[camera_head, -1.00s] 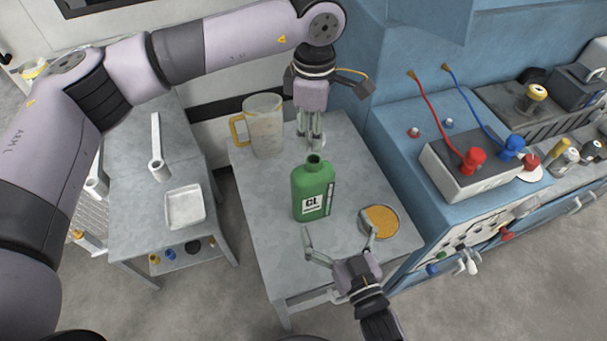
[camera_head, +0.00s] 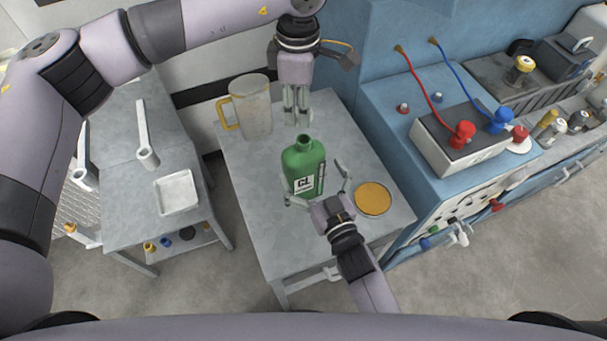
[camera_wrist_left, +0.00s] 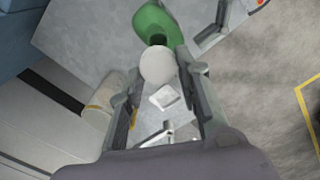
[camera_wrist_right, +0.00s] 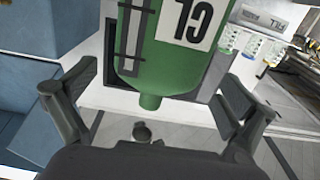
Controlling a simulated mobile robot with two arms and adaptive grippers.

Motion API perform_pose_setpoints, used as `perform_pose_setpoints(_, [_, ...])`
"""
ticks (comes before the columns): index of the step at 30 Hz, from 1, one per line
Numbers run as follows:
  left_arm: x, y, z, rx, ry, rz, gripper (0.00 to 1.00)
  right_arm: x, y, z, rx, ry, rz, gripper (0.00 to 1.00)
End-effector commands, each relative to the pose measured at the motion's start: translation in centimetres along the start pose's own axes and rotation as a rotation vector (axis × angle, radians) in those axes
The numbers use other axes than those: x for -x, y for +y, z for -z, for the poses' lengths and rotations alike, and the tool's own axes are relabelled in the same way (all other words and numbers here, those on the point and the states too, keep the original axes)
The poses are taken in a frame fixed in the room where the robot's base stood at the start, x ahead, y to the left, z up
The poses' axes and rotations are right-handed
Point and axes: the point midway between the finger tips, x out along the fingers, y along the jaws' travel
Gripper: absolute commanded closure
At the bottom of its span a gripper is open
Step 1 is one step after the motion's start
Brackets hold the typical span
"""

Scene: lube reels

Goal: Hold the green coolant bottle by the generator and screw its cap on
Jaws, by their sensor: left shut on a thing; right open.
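The green coolant bottle (camera_head: 304,169) stands upright on the grey table with its neck open; it also shows in the left wrist view (camera_wrist_left: 158,20) and the right wrist view (camera_wrist_right: 165,65). My left gripper (camera_head: 297,121) is behind the bottle neck. It is shut on a pale round cap (camera_wrist_left: 158,66), which shows between its fingers in the left wrist view, close to the bottle mouth. My right gripper (camera_head: 314,190) is low in front of the bottle. Its fingers (camera_wrist_right: 155,100) are spread on either side of the bottle, with gaps showing.
The table (camera_head: 240,178) also bears a clear jug with a yellow handle (camera_head: 252,105) at the back left and an orange-topped round lid or dish (camera_head: 373,198) at the right. The blue generator (camera_head: 385,95) stands at the right. A side table (camera_head: 125,200) with a white tray stands left.

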Motion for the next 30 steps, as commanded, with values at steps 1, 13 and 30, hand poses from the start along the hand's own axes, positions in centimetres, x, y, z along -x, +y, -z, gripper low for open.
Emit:
perform_pose_setpoints(1, [0.0,0.0,0.0,0.0,0.0,0.0,0.8,-1.1,0.0,0.1,0.0,0.002,0.0,0.0])
perform_pose_setpoints(13, [0.0,0.0,0.0,0.0,0.0,0.0,0.8,-4.7,-0.1,0.0,-0.001,0.0,0.001,0.0])
perform_pose_setpoints(30, [0.0,0.0,0.0,0.0,0.0,0.0,0.8,-4.6,0.0,0.0,0.0,-0.001,0.001,0.2])
